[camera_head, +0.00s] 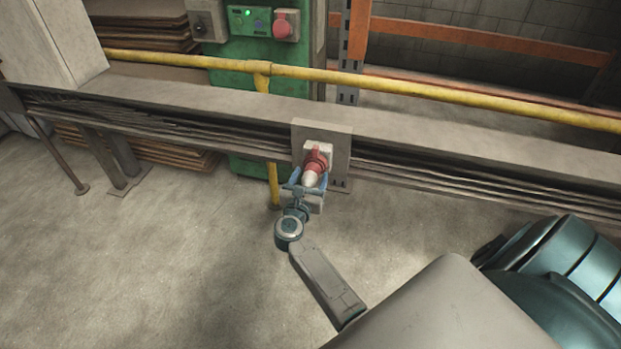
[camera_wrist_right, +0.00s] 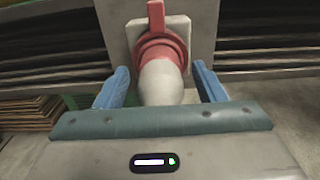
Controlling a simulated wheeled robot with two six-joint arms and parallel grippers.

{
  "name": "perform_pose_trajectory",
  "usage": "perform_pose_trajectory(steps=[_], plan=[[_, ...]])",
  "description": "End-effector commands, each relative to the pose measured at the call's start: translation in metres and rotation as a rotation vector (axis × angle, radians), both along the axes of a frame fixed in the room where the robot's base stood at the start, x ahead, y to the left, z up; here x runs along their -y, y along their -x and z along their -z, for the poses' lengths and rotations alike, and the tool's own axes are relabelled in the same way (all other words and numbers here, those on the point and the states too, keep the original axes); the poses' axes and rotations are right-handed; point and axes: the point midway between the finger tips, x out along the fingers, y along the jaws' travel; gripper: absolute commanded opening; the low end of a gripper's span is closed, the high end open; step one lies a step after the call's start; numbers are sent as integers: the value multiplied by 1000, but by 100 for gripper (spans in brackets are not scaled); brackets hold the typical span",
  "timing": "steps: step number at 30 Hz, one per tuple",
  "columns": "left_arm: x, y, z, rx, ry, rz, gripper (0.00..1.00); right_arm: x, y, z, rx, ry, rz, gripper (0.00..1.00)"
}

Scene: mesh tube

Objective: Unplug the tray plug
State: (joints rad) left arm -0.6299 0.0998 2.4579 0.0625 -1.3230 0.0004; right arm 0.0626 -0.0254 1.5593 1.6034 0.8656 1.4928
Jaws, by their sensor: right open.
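The tray plug (camera_head: 311,177) has a white body and a red collar. It sits in a red socket (camera_head: 318,156) on a pale plate fixed to the cable tray. In the right wrist view the plug's white body (camera_wrist_right: 161,84) points toward my palm, with the red collar behind it. My right gripper (camera_head: 311,184) is open, its blue fingers (camera_wrist_right: 160,86) on either side of the plug with visible gaps. I cannot tell from the pictures whether either finger touches it. My left gripper is not in view.
The grey cable tray (camera_head: 230,104) runs across the scene with cables along its front. A yellow pipe (camera_head: 400,88) runs behind it. A green cabinet (camera_head: 250,52) with another red socket (camera_head: 286,25) stands behind. The concrete floor (camera_head: 150,270) at left is clear.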

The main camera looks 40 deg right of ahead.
Motion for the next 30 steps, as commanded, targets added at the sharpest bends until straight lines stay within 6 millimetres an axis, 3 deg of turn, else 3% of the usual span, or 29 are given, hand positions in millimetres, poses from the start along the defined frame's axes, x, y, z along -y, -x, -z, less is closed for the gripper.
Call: perform_pose_trajectory(steps=[1,11,20,30], plan=[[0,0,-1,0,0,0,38,6,-5,-13,19,16,1,64],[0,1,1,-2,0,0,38,6,-5,-13,20,16,1,64],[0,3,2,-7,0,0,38,6,-5,-13,19,16,1,7],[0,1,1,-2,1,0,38,-1,1,-13,19,16,1,5]])
